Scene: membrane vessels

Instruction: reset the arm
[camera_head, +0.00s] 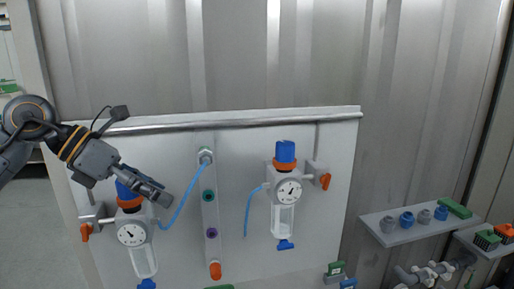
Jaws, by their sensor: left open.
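My left arm comes in from the left, and my left gripper (160,194) points right and down in front of the panel. It is open, and I see nothing held in its fingers. It overlaps the blue top of the left vessel (144,262) in the picture; whether it touches it I cannot tell. That vessel has a gauge, an orange collar and a clear bowl. The right vessel (283,220) is similar, with a blue cap, and stands clear of the gripper. My right gripper is not in view.
A blue hose (183,203) runs from the left vessel to a top port on the centre strip (211,255). A shorter hose (246,217) hangs by the right vessel. A shelf (395,238) at the right bears several blue-grey fittings. The metal wall (240,60) above the panel is clear.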

